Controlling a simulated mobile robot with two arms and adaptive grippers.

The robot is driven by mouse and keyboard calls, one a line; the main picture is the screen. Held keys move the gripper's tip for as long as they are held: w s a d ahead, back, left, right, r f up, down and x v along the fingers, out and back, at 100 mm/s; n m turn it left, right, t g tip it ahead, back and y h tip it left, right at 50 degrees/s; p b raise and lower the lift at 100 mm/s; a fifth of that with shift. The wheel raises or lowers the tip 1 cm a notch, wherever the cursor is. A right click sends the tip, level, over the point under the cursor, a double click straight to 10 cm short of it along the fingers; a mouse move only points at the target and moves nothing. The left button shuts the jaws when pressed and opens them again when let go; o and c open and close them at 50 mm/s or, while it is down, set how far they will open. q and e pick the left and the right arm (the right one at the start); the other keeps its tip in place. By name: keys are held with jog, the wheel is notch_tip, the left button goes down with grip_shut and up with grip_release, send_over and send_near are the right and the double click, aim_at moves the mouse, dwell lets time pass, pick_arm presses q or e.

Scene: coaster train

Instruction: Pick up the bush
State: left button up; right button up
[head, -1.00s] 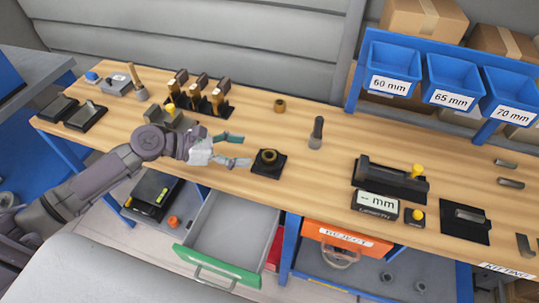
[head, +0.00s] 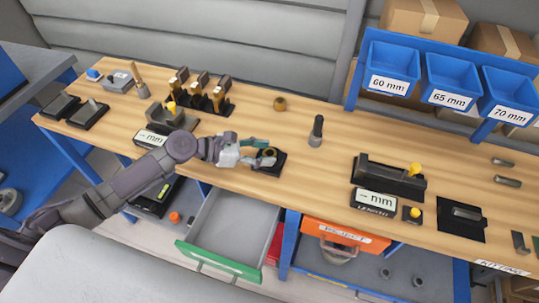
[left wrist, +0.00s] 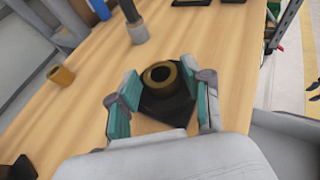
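A dark bronze ring-shaped bush (head: 268,153) stands upright on a black square pad (head: 275,170) in the middle of the bench. It also shows in the left wrist view (left wrist: 160,77), with its round hole facing up. My left gripper (head: 258,154) is open at the pad, its teal-padded fingers partly hiding the bush in the head view. In the left wrist view the left gripper (left wrist: 163,98) has one finger on each side of the bush, with visible gaps. I cannot tell its exact height. My right gripper is not in view.
A similar brass ring (head: 280,103) stands behind on the bench. A dark-handled tool (head: 316,131) stands to the right. A black fixture with a yellow knob (head: 390,176) is further right. An open grey drawer (head: 234,227) is below the bench edge.

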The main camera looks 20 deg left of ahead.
pick_arm(q)
grip_shut()
jog(key=shift+r, duration=0.1)
